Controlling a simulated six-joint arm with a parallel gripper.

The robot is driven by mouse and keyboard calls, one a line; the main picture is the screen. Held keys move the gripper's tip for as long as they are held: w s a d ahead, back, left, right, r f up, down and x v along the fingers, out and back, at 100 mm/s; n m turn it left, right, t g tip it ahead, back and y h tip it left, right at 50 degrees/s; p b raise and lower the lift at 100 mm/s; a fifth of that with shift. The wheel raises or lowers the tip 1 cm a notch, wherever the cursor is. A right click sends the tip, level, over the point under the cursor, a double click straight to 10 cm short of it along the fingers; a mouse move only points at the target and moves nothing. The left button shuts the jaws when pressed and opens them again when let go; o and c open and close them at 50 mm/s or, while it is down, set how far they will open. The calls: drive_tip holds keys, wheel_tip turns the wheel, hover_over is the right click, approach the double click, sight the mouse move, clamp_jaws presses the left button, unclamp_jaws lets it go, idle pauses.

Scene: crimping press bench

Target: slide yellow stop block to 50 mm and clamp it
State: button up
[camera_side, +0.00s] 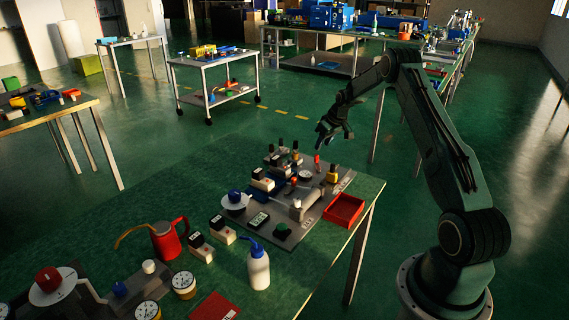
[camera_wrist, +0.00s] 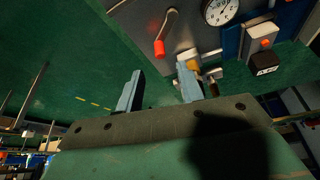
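In the side view a small yellow block (camera_side: 332,176) stands near the back right corner of the grey fixture plate (camera_side: 338,188). It looks like the stop block. My gripper (camera_side: 323,141) hangs in the air above and behind that corner, apart from the block. In the wrist view my gripper (camera_wrist: 158,82) is open, with a wide empty gap between its two blue-grey fingers. A small yellowish part (camera_wrist: 196,66) shows just beyond the right finger, partly hidden by it; I cannot tell if it is the stop block. A red-handled lever (camera_wrist: 159,48) lies beyond the gap. No scale reading is legible.
A dial gauge (camera_wrist: 220,9) sits on the plate. A red tray (camera_side: 344,210) lies right of the plate. The air around my gripper is clear.

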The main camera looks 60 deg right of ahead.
sight(317, 155)
drive_tip(key=shift+x, duration=3.35)
drive_tip(key=shift+c, duration=0.3)
clamp_jaws()
